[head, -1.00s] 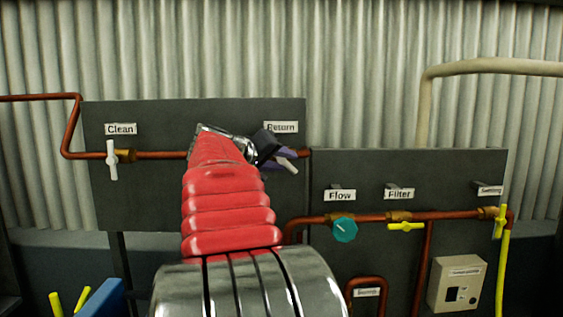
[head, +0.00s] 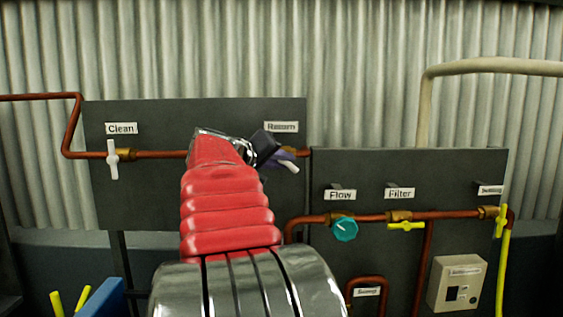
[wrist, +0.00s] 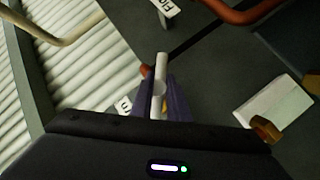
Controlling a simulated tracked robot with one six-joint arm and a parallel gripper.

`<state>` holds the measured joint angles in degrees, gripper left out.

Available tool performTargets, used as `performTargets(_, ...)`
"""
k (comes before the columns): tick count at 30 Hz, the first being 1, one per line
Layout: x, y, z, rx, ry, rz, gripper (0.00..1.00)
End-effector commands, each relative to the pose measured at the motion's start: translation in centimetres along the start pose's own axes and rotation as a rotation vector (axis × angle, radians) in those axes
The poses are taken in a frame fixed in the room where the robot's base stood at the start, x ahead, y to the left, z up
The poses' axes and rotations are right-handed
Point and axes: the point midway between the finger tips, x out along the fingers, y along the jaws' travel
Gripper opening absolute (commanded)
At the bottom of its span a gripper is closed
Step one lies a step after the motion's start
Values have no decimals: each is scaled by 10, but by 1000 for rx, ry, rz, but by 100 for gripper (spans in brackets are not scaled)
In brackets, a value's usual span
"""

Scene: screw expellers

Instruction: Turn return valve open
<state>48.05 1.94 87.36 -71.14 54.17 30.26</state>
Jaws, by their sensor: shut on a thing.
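The return valve's white handle (head: 291,167) shows under the Return label (head: 281,127) at the right end of the left dark panel. My gripper (head: 281,158) reaches it from the left, with my red-sleeved arm in front of the panel. In the wrist view my gripper (wrist: 163,100) has its two purple fingers on either side of the white handle (wrist: 159,85), shut on it. The handle's end sticks out past the fingertips. The valve body is mostly hidden by my gripper.
The Clean valve (head: 113,159), with an upright white handle, is at left on the copper pipe (head: 70,130). The right panel holds a teal Flow knob (head: 345,229), a yellow Filter handle (head: 406,226), another yellow handle (head: 500,221) and a beige box (head: 456,284).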

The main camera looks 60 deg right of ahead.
Motion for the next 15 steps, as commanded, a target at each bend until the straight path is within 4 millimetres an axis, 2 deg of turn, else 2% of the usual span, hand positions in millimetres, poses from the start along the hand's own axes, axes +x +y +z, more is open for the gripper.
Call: performTargets(15,0,3,-2,-252,91,197,0)
